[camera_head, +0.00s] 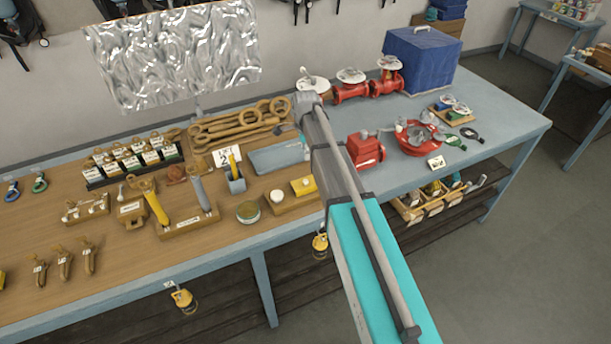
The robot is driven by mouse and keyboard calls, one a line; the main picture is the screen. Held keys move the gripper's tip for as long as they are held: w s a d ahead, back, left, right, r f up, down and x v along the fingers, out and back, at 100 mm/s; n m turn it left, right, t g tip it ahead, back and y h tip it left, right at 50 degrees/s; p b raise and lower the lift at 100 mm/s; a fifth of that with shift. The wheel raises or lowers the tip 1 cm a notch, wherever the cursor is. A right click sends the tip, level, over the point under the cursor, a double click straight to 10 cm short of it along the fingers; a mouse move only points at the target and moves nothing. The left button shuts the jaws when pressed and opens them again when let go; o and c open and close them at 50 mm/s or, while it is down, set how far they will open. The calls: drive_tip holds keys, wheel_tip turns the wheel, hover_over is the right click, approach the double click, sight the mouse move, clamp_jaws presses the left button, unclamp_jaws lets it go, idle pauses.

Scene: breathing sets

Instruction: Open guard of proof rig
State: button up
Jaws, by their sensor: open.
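No part is clearly labelled as the proof rig or its guard. A blue box-like cover (422,58) with a small handle on top stands at the back right of the bench; it looks closed. A shiny rippled sheet (172,52) stands upright at the back left, near the wall. I cannot tell which of these, if either, is the guard. My teal and grey arm reaches up from the lower right across the middle of the bench. My gripper's fingers cannot be made out.
Red valves (351,87) and a red round flanged part (421,138) crowd the grey bench top (490,107). Wooden holders, wrenches (236,123) and a blue tray (277,155) fill the left and middle. Yellow lamps (183,299) hang below the front edge.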

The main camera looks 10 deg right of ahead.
sight(306, 180)
drive_tip(key=shift+f, duration=0.2)
idle(0.3)
wheel_tip(306, 180, down, 14)
drive_tip(key=b, duration=1.3)
drive_tip(key=shift+r+b, duration=0.25)
drive_tip(key=shift+b, duration=0.15)
clamp_jaws()
